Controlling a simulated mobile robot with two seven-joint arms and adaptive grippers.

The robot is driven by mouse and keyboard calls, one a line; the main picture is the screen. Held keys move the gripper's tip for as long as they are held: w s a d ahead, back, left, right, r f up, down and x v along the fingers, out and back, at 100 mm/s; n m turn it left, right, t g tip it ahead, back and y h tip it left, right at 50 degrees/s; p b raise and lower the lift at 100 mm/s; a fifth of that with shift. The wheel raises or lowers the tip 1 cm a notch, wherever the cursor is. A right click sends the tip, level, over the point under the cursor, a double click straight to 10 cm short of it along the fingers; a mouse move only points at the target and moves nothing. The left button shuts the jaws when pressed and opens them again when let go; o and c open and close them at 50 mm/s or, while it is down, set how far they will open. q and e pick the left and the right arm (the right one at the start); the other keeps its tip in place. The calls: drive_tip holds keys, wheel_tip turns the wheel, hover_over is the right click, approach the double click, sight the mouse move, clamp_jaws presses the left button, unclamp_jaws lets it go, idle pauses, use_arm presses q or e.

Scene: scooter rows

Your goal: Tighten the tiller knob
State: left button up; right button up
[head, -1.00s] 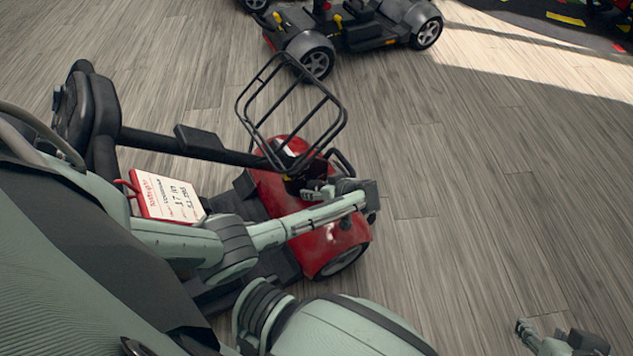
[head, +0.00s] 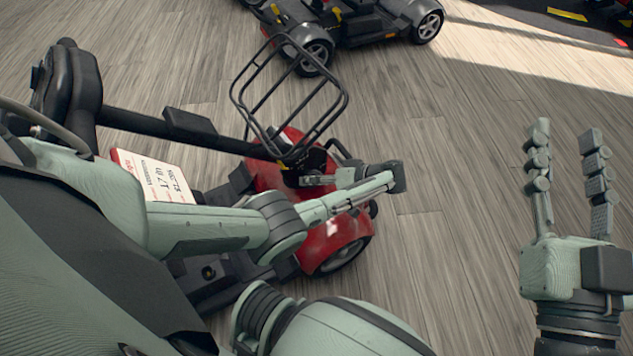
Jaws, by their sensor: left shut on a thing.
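The red scooter (head: 333,238) stands in the middle of the head view. Its black tiller (head: 150,123) runs from the handlebar head at the left to the red front section. My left gripper (head: 303,181) reaches back toward the tiller's base, just below the wire basket. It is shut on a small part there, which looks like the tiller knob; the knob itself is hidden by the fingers. My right gripper (head: 566,133) is at the right, fingers pointing up, open and empty, well apart from the scooter.
The black wire basket (head: 237,90) sits above the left gripper. A white and red price card (head: 165,186) lies by the tiller, partly behind my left arm. Another dark scooter (head: 372,25) stands at the top. The wooden floor (head: 470,150) between my grippers is clear.

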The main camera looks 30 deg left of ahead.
idle(0.3)
use_arm(q)
drive_tip(key=o, duration=1.2)
drive_tip(key=shift+c, duration=0.2)
drive_tip(key=v, duration=1.2)
